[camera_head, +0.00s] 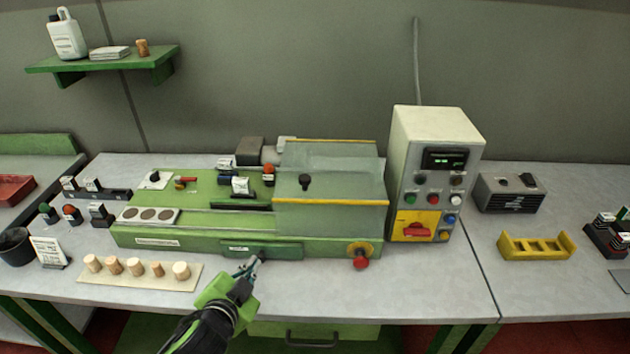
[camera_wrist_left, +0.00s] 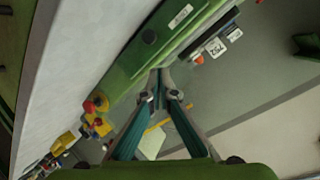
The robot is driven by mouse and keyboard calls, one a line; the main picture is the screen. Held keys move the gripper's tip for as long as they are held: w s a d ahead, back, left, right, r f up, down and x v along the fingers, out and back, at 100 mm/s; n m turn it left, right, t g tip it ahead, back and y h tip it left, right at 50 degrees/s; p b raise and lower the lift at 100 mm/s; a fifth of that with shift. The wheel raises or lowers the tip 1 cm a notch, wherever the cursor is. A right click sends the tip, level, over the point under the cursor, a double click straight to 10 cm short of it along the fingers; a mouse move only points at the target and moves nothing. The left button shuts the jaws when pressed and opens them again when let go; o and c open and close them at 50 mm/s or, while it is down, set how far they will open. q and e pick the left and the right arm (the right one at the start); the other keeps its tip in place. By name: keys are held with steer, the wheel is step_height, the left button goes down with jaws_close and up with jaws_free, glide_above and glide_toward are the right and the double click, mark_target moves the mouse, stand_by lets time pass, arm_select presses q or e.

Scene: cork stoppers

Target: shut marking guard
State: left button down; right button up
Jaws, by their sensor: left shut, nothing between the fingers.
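The marking guard (camera_head: 330,200) is a clear, see-through cover with yellow edges and a black knob (camera_head: 305,181). It sits over the right part of the green marking machine (camera_head: 150,234). My left gripper (camera_head: 254,262) is shut and empty, in front of the machine's front face, near its lower middle. In the left wrist view the gripper fingers (camera_wrist_left: 162,90) meet near the machine's green side, and it is too close to tell whether they touch it. My right gripper is not in view.
A control box (camera_head: 432,160) with a green display stands right of the machine. Corks (camera_head: 136,266) stand on a board at front left. A red emergency button (camera_head: 361,263) juts from the machine's front right. A yellow rack (camera_head: 536,247) lies farther right.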

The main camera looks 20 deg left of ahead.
mark_target(308, 197)
arm_select(q)
steer(key=w+d+r+m+t+h, duration=0.2)
steer(key=w+d+r+m+h, duration=0.15)
steer(key=r+m+h, duration=0.35)
steer(key=w+d+r+m+t+h, duration=0.1)
steer(key=w+d+r+m+h, duration=0.3)
steer(key=m, duration=0.6)
steer(key=shift+h, duration=0.4)
steer(key=w+p, duration=0.1)
steer(key=w, duration=0.2)
steer(key=w+p, duration=0.1)
steer(key=w, duration=0.2)
steer(key=w+p, duration=0.2)
steer(key=w, duration=0.1)
steer(key=shift+w+d+r, duration=0.25)
steer(key=shift+d+r, duration=0.1)
steer(key=shift+d, duration=0.05)
steer(key=shift+a, duration=0.45)
